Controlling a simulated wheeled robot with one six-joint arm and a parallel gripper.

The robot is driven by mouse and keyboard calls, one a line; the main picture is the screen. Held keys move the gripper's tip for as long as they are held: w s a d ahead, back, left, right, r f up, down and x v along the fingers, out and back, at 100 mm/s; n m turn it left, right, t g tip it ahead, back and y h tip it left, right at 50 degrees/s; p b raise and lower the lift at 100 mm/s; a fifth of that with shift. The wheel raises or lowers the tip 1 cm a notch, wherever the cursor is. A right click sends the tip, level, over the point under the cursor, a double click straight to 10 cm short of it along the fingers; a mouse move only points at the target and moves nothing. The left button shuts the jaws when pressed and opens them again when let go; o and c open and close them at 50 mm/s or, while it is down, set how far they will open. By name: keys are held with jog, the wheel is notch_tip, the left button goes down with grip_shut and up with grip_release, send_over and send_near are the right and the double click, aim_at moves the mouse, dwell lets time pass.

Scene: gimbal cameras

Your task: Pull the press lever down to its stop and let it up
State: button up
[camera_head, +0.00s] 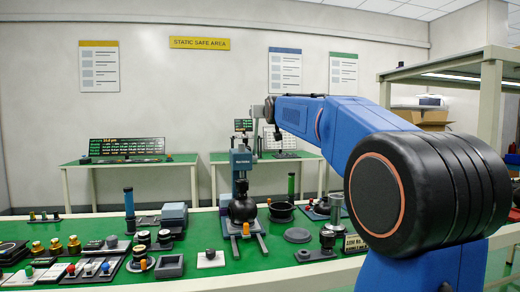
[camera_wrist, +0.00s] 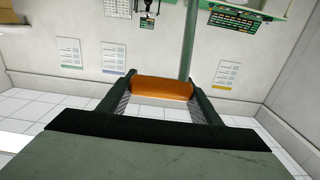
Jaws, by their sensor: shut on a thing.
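The press (camera_head: 241,161) stands on the green bench in the middle of the head view, with a blue-grey head and a dark round part below it. Its lever (camera_head: 255,132) points up beside the head, with its top at my gripper (camera_head: 266,110). In the wrist view, the orange lever grip (camera_wrist: 162,88) lies crosswise between the two fingers of my gripper (camera_wrist: 162,92), which is shut on it. The lever's grey-green rod (camera_wrist: 189,40) runs from the grip to the top of the picture. The grip is too small to make out in the head view.
Small parts and trays crowd the bench's left side. The air around the raised lever looks free.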

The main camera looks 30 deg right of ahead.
jog(key=shift+w+f, duration=0.1)
jog(key=shift+f, duration=0.15)
jog(key=shift+r+x, duration=0.1)
jog(key=shift+x, duration=0.6)
jog(key=shift+r+x, duration=0.15)
jog(key=shift+x, duration=0.55)
jog(key=o, duration=1.2)
jog(key=shift+r, duration=0.1)
jog(key=shift+r, duration=0.1)
